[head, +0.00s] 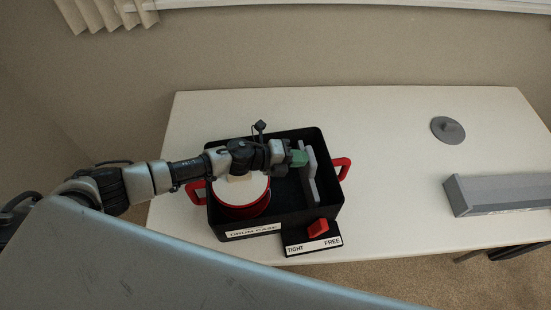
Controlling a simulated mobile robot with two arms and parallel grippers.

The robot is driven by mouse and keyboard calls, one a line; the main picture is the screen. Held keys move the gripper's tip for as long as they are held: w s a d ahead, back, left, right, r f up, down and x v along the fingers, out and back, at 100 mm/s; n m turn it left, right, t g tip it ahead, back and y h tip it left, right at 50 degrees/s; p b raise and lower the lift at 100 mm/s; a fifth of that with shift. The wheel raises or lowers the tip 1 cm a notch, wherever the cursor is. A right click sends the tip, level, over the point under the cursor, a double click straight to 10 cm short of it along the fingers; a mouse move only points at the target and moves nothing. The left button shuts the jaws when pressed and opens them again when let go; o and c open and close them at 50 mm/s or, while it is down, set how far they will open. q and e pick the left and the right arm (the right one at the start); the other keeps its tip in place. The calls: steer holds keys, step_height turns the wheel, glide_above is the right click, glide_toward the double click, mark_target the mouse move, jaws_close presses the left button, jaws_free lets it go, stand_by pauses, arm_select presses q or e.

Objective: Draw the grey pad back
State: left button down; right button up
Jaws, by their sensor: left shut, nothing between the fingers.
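The grey pad (311,182) is an upright plate inside the black case (332,160), towards its right end. A red drum with a white top (243,207) sits in the left part of the case, partly hidden by my arm. My left gripper (301,158) reaches over the drum from the left. It is shut and empty, with its green tips at the left face of the pad near its far end; I cannot tell whether they touch it. A red lever (317,228) sits on a black plate marked TIGHT and FREE at the case's front. My right gripper is out of view.
The case has red handles (342,168) at both ends and a label reading DRUM CASE. On the white table (390,190), a grey disc (447,130) and a long grey box (500,193) lie to the right. The table between them and the case is clear.

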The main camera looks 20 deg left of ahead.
mark_target(314, 156)
arm_select(q)
steer(key=shift+w+d, duration=0.3)
steer(key=shift+d, duration=0.35)
steer(key=shift+w+d, duration=0.35)
steer(key=shift+d, duration=0.25)
steer(key=shift+w+d, duration=0.3)
steer(key=shift+d, duration=0.35)
steer(key=shift+a, duration=0.1)
